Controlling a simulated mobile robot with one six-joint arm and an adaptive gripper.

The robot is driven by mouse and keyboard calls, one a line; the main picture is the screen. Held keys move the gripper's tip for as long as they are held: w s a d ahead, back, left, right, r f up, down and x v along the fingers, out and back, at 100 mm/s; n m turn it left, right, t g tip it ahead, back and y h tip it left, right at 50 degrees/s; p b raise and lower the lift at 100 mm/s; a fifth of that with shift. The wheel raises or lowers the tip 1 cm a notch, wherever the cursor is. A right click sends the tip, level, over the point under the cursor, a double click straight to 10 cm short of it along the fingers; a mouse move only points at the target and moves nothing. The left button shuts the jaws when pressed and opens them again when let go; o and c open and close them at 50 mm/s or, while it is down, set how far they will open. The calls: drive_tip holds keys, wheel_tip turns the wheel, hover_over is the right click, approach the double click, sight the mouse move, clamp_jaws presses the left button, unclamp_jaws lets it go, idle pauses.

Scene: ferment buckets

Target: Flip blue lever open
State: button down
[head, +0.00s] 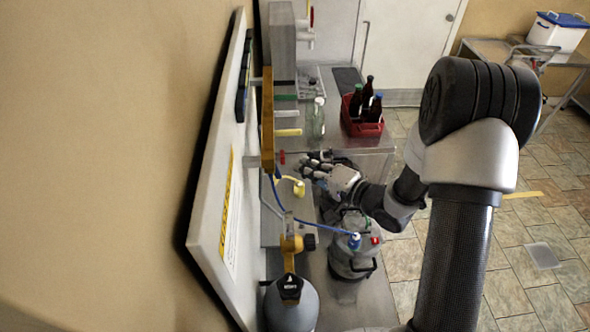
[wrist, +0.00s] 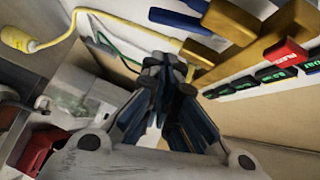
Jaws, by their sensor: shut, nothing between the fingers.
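The blue lever (wrist: 180,21) shows at the top of the wrist view, sticking out to the left from a brass valve body (wrist: 230,20). I cannot clearly make it out in the head view. My gripper (wrist: 166,70) is shut and empty, its fingertips below the lever in the wrist picture and apart from it. In the head view, my gripper (head: 308,164) is just right of the lower end of the brass manifold (head: 267,120) on the wall panel. The fingers hide part of the panel behind them.
A yellow hose fitting (head: 299,188) hangs beside the manifold. A blue hose (head: 312,222) runs to a metal keg (head: 350,262). A red crate (head: 368,129) of bottles and a clear bottle (head: 318,118) stand on the steel bench. A gas cylinder (head: 291,308) stands at the front.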

drive_tip(key=a, duration=0.3)
drive_tip(key=shift+s+f, duration=0.1)
drive_tip(key=shift+f, duration=0.3)
drive_tip(key=shift+a+f+m+y+b, duration=0.3)
drive_tip(key=shift+a+f+m+b, duration=0.1)
drive_tip(key=shift+a+f+b, duration=0.45)
drive_tip(key=shift+d, duration=0.1)
